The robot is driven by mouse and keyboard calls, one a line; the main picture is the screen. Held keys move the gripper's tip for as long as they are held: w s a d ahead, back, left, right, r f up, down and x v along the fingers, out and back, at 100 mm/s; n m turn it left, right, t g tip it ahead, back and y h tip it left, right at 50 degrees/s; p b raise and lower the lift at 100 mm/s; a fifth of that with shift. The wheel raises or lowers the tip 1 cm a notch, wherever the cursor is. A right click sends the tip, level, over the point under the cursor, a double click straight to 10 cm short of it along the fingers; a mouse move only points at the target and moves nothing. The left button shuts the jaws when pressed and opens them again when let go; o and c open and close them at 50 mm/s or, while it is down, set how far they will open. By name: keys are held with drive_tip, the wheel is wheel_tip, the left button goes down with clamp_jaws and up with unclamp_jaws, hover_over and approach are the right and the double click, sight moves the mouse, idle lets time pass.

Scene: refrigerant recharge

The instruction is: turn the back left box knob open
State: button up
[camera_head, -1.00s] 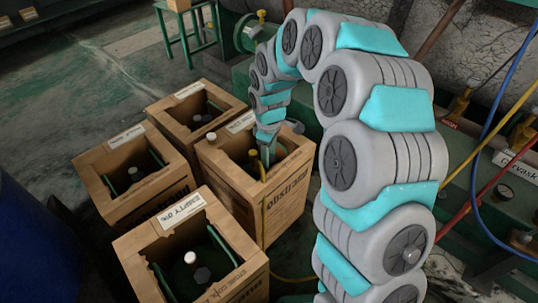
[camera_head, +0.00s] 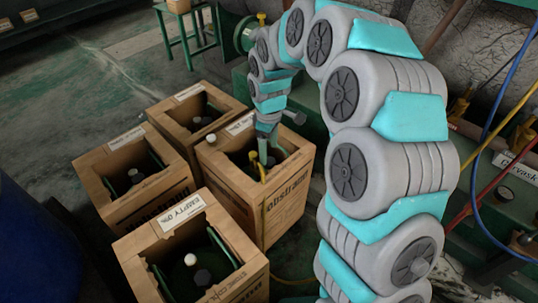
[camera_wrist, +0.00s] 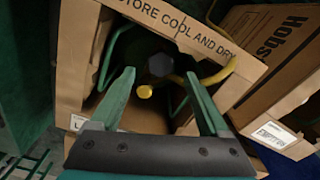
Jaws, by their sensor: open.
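Four open cardboard boxes hold green tanks with knobs. My gripper (camera_head: 263,158) reaches down into the right-hand box (camera_head: 285,208) of the group. In the wrist view my gripper (camera_wrist: 158,77) is open, its two green fingers apart and nothing held between them. A dark knob (camera_wrist: 160,65) shows just beyond the fingertips, roughly centred between them. A yellow hose end (camera_wrist: 145,91) lies just below the knob. I cannot tell whether a finger touches either.
The neighbouring box (camera_wrist: 262,95) stands close on the right in the wrist view. Green machinery with hoses (camera_head: 490,190) is at the right. A green stool (camera_head: 185,35) stands behind on open floor.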

sight(269, 161)
drive_tip(key=shift+r, duration=1.95)
drive_tip(key=shift+s, duration=0.1)
